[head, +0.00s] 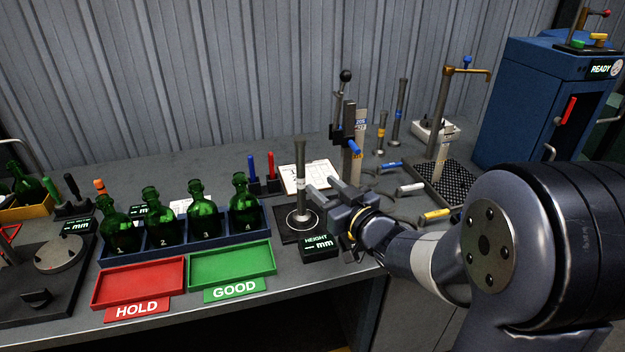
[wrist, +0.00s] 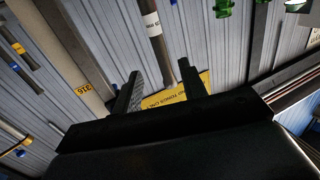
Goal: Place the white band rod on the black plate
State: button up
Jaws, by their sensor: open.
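The white band rod (head: 300,165) stands upright on the black plate (head: 289,236), its foot at the plate's pale ring. In the wrist view the rod (wrist: 157,40), with its white label, runs down toward the gap between the fingers. My gripper (head: 322,187) is open, just right of the rod. Both fingers show apart in the wrist view (wrist: 160,70), with nothing clamped between them. Whether a finger touches the rod cannot be told.
The HEIGHT display (head: 319,246) stands close in front of the plate. A rack of green bottles (head: 203,220) and the green GOOD tray (head: 233,265) are to the left. A gauge stand (head: 348,125), banded rods (head: 397,110) and a dark mesh tray (head: 460,180) are behind and right.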

jog(key=shift+v, duration=1.1)
